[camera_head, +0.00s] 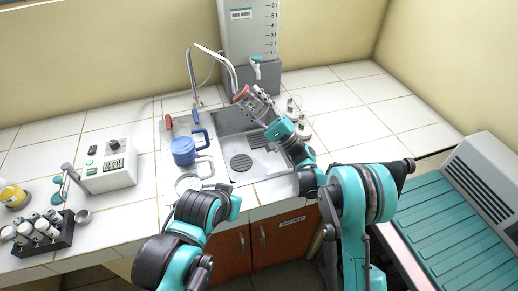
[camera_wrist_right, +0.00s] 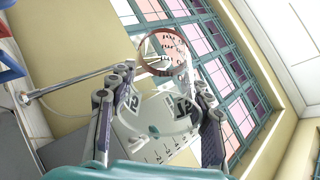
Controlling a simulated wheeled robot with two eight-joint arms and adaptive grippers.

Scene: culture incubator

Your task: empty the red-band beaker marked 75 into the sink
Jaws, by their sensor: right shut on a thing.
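The red-band beaker (camera_head: 243,94) is clear with a red rim, held above the back of the sink (camera_head: 222,160). It leans in the head view, its red end toward the upper left. In the right wrist view the beaker (camera_wrist_right: 164,68) shows dark printed marks that I cannot read surely, and its contents are unclear. My right gripper (camera_head: 264,107) is shut on it, with a finger on each side in the right wrist view (camera_wrist_right: 160,108). My left arm is low in the head view; its gripper does not show.
A curved faucet (camera_head: 208,52) stands behind the sink, left of the beaker. A water tank with a tap (camera_head: 255,66) stands behind. A blue jug (camera_head: 184,150) is left of the sink. A tube rack (camera_head: 45,238) and a meter box (camera_head: 108,165) stand farther left. The counter right of the sink is mostly clear.

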